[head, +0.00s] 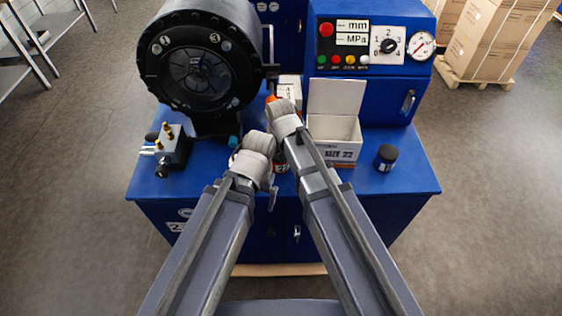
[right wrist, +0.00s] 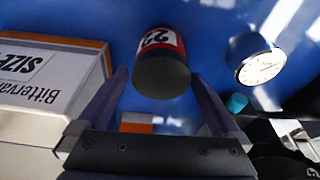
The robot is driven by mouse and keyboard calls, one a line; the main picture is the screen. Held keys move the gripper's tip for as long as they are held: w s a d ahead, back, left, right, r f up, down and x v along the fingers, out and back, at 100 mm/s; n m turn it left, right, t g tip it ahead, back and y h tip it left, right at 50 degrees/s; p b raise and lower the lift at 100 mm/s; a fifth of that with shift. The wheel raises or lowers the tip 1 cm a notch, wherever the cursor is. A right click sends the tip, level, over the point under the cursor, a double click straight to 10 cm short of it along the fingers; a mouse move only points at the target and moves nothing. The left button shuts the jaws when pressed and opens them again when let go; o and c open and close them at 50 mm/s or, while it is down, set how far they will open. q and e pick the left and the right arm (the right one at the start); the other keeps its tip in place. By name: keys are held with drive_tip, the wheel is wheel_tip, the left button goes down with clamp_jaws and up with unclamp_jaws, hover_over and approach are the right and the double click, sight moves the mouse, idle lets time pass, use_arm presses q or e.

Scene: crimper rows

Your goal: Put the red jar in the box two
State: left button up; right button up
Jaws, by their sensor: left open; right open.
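The red jar (right wrist: 178,48) with a dark lid and a "22" label is in the right wrist view, just ahead of and between the fingertips of my right gripper (right wrist: 158,76). That gripper is open and not closed on the jar. In the head view the jar (head: 281,167) is mostly hidden behind my arms. My left gripper (head: 272,196) is open near the bench's front edge, partly hidden by its wrist. An open white box (head: 335,150), labelled "SIZE" with a number, has its lid raised; it also shows in the right wrist view (right wrist: 70,60). No "two" marking is clearly readable.
A dark-lidded jar (head: 386,158) stands right of the box. A smaller white box (head: 289,88) is behind. The crimper (head: 200,65), valve block (head: 172,150) and control panel (head: 370,45) surround the blue bench top (head: 410,175). A dial gauge (right wrist: 262,68) lies near the jar.

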drive_tip(key=b+x, duration=0.2)
drive_tip(key=x, duration=0.1)
drive_tip(key=shift+s+a, duration=0.1)
drive_tip(key=shift+s, duration=0.15)
drive_tip(key=shift+w+f+b, duration=0.2)
drive_tip(key=shift+f+b, duration=0.2)
drive_tip(key=shift+r, duration=0.1)
drive_tip(key=shift+c, duration=0.4)
clamp_jaws()
